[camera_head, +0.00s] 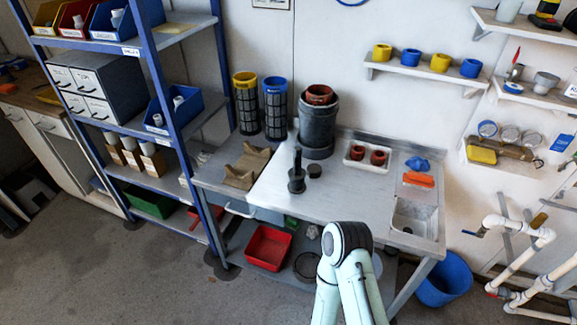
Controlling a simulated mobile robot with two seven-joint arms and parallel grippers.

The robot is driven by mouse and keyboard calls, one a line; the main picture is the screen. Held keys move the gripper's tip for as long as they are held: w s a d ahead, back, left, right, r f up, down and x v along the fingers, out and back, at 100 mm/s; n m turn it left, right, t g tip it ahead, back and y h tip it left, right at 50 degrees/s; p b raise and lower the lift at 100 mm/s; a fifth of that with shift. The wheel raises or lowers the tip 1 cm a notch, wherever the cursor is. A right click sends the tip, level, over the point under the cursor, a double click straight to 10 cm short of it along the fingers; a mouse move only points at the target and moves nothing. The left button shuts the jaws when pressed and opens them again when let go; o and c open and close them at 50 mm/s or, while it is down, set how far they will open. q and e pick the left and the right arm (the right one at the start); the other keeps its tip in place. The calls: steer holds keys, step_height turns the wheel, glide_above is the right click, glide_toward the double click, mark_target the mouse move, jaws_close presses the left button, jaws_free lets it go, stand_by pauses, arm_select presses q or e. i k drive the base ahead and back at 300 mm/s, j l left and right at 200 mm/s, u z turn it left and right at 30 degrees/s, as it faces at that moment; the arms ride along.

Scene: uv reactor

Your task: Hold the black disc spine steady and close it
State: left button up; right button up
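The black disc spine (297,175) stands upright on the metal workbench (340,200), left of the bench's middle. It has a wide dark base and a thin post rising from it. A small black round piece (314,171) lies on the bench just to its right, apart from it. Whether the spine is open or closed is too small to tell. Neither of my grippers is in view. Only a bent link of one of my arms shows at the bottom middle, in front of the bench.
A black cylinder housing (317,130) and two mesh cartridges, yellow-topped (247,105) and blue-topped (275,112), stand behind. A brown cradle (246,166) is left; a white tray (349,161) and sink (414,217) are right. The bench front middle is clear.

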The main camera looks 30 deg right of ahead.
mark_target(297, 185)
steer(key=l+z, duration=0.1)
steer(key=z, duration=0.3)
steer(key=l+z, duration=0.1)
steer(key=z, duration=0.3)
steer(key=i+z, duration=0.1)
steer(key=z, duration=0.35)
